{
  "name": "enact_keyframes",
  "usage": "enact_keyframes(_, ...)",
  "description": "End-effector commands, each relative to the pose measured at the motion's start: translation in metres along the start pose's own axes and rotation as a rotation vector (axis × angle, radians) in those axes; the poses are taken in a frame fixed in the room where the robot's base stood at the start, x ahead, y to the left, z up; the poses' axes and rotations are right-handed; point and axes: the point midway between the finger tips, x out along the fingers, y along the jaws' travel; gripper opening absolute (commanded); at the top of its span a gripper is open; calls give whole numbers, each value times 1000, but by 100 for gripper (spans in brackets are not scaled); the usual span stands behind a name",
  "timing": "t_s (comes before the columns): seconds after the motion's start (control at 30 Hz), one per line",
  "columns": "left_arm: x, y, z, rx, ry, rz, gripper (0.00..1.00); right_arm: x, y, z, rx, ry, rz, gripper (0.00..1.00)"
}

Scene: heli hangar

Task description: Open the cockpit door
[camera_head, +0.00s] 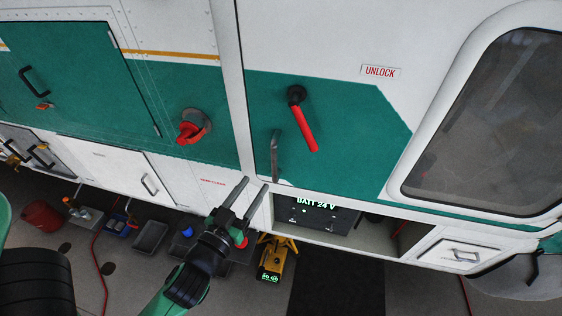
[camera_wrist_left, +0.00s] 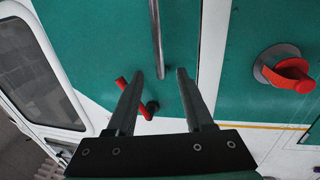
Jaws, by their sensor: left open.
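The cockpit door (camera_head: 345,95) is green and white and looks closed. Its red lever (camera_head: 304,125) hangs down and slightly right from a black pivot, left of the "UNLOCK" label (camera_head: 380,72). A grey vertical grab bar (camera_head: 275,160) sits below and left of the lever. My left gripper (camera_head: 255,184) is open and empty, just below the bar in the head view. In the left wrist view, the bar (camera_wrist_left: 157,38) ends between the open fingertips (camera_wrist_left: 160,72); I cannot tell the depth gap. The red lever (camera_wrist_left: 122,85) is partly hidden behind one finger. My right gripper is not in view.
A red rotary knob (camera_head: 190,130) is on the panel left of the door seam; it also shows in the left wrist view (camera_wrist_left: 292,76). An open bay with a "BATT 24 V" unit (camera_head: 318,212) lies below. A yellow jack (camera_head: 275,258) and trays (camera_head: 150,237) stand on the floor.

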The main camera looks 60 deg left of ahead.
Motion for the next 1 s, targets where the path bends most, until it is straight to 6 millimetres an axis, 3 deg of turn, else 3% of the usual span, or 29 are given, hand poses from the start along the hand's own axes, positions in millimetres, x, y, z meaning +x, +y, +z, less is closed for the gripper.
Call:
enact_keyframes(0.17,13,0,0,-4,2,-3,52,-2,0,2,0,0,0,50)
enact_keyframes(0.27,30,0,0,-5,4,-3,52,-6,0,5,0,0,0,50)
enact_keyframes(0.6,102,1,-4,-1,2,2,52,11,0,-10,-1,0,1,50)
enact_keyframes(0.73,114,1,-2,-1,0,2,52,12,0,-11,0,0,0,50)
enact_keyframes(1.0,117,2,-1,-1,1,3,52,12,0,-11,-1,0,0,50)
